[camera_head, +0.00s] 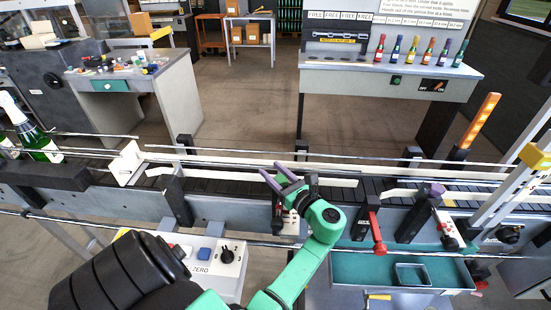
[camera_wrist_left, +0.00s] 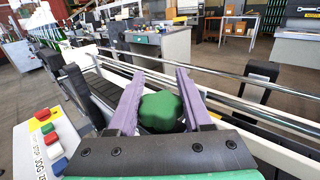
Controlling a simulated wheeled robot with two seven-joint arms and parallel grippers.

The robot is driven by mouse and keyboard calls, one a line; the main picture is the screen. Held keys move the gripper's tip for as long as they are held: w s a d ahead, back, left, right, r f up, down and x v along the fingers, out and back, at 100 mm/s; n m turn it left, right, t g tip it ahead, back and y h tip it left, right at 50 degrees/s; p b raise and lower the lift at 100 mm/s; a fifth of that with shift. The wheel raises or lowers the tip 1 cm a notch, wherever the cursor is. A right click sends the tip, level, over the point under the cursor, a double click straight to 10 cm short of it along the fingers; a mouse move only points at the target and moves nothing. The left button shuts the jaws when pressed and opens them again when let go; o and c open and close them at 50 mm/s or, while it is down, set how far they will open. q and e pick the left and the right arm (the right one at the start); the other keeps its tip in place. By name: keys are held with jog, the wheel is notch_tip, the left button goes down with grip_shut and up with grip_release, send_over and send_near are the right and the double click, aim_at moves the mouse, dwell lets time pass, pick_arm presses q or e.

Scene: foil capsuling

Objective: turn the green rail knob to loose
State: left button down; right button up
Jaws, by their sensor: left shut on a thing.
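The green rail knob (camera_wrist_left: 160,111) shows in the left wrist view as a lobed knob between the two purple fingers. My left gripper (camera_head: 285,178) is at the conveyor's near side in the head view, with its fingers over the rail. In the left wrist view the fingers (camera_wrist_left: 158,100) lie on either side of the knob and are shut on it. My right gripper is not in view.
The conveyor (camera_head: 230,187) runs across the view with metal guide rails. Green bottles (camera_head: 40,145) stand at its left end. A control box (camera_head: 212,262) with a dial and a blue button is in front. A teal tray (camera_head: 375,262) and red-handled lever (camera_head: 377,232) are at right.

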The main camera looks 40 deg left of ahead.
pick_arm(q)
jog(key=shift+n+g, duration=0.3)
jog(key=shift+g, duration=0.1)
jog(key=shift+c, duration=1.6)
grip_release()
jog(key=shift+a, duration=0.15)
